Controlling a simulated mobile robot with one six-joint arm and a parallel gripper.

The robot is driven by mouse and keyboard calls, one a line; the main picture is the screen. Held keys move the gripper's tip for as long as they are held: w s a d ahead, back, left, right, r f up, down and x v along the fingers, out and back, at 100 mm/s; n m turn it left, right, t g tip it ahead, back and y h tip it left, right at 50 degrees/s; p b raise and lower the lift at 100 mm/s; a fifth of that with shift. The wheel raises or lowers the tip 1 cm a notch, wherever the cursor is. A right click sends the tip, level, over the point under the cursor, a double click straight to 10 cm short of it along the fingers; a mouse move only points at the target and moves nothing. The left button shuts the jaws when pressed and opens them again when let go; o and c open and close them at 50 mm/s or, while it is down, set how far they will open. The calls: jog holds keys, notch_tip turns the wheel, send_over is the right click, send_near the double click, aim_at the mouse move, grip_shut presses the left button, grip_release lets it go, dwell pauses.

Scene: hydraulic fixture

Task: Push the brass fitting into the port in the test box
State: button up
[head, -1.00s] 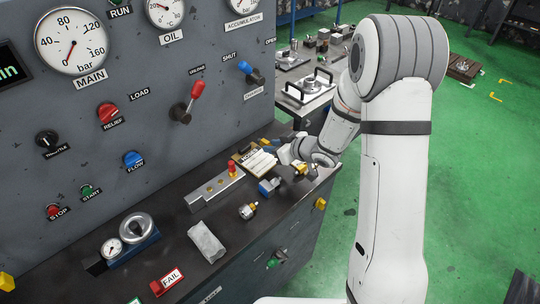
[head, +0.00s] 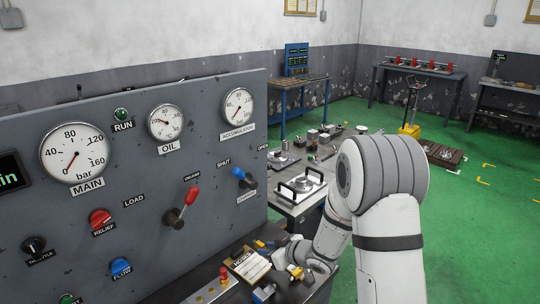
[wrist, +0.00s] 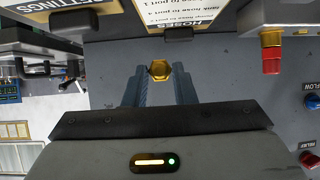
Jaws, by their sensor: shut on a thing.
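The brass fitting (wrist: 160,70), a gold hexagonal piece, shows in the wrist view between the tips of my gripper (wrist: 159,78). The two blue-grey fingers are shut on it from left and right. Behind it is a plain dark grey surface. In the head view my gripper is small beside the clipboard at the bench's right end, and its fingers are hard to make out. I cannot pick out the test box or its port with certainty in either view.
A clipboard (head: 249,264) lies on the dark bench, left of my wrist. A metal block (head: 211,293) with a red-topped piece sits further left. The gauge panel (head: 130,215) stands behind, with a red-knobbed lever (head: 181,208). A side table (head: 297,192) holds a handled plate.

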jog(key=d+m+t+h, duration=0.1)
jog(key=d, duration=0.1)
jog(key=d+f+m+t+h, duration=0.1)
jog(key=d+m+h, duration=0.1)
jog(key=d, duration=0.1)
jog(key=d+m+t+h, duration=0.1)
jog(key=d+m, duration=0.1)
jog(key=d, duration=0.1)
jog(key=shift+w+d+f+h, duration=0.1)
jog(key=shift+f+h, duration=0.15)
jog(key=shift+h, duration=0.05)
jog(key=d+m+h, duration=0.1)
jog(key=d, duration=0.1)
jog(key=s+d+f+m+h, duration=0.1)
jog(key=d+m+h, duration=0.1)
jog(key=d, duration=0.1)
jog(key=s+d+m+t+h, duration=0.1)
jog(key=d, duration=0.1)
jog(key=shift+s+d+f+m, duration=0.25)
jog(key=shift+d+f+m, duration=0.05)
jog(key=shift+d+f, duration=0.05)
